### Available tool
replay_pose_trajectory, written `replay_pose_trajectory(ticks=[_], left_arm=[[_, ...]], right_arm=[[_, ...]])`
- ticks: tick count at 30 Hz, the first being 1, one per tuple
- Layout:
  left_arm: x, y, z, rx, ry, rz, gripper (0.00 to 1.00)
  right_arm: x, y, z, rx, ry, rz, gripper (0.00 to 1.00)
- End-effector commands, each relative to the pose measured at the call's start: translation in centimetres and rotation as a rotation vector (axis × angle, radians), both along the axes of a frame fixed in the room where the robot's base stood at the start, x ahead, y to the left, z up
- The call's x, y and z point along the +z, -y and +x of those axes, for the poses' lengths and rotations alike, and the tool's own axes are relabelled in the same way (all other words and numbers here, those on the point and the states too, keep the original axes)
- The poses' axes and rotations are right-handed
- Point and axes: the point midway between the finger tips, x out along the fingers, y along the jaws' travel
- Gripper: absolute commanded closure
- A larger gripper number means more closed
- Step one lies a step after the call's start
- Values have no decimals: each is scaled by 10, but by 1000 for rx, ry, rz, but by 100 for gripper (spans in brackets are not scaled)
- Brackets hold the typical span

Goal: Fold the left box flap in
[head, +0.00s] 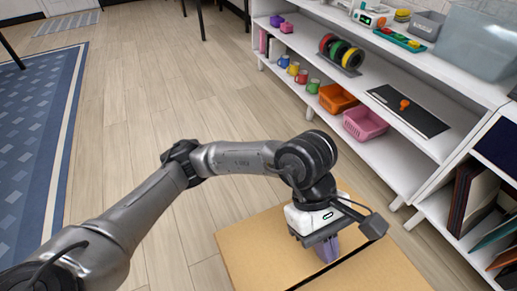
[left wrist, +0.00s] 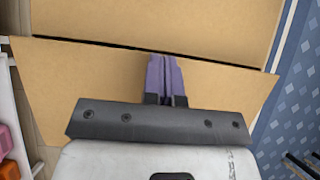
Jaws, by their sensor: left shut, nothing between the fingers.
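The cardboard box (head: 255,252) shows at the bottom of the head view, its lower part cut off by the frame. A dark, narrow gap runs between two tan panels. In the left wrist view, one panel (left wrist: 85,85) lies nearest my gripper and another panel (left wrist: 150,20) lies beyond the gap. Both look nearly flat; I cannot tell for sure which is the left flap. My left gripper (head: 328,250) is over the box with its purple fingers together and empty. The fingers (left wrist: 166,65) point across the nearer panel towards the gap; contact is unclear. My right gripper is not in view.
A white shelf unit (head: 390,157) stands to the right, holding mugs, an orange basket (head: 337,98), a pink basket (head: 365,122) and spools. A blue rug (head: 35,140) lies at the left. The wooden floor (head: 140,90) between them is clear.

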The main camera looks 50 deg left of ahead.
Motion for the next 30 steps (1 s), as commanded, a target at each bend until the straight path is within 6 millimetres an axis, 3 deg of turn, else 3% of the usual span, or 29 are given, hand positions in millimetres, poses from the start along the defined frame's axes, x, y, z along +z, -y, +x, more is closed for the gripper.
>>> replay_pose_trajectory(ticks=[9,30], left_arm=[[-15,5,-2,-1,-1,-1,100],[-15,6,-2,-1,-1,-1,100]], right_arm=[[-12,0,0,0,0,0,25],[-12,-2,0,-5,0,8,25]])
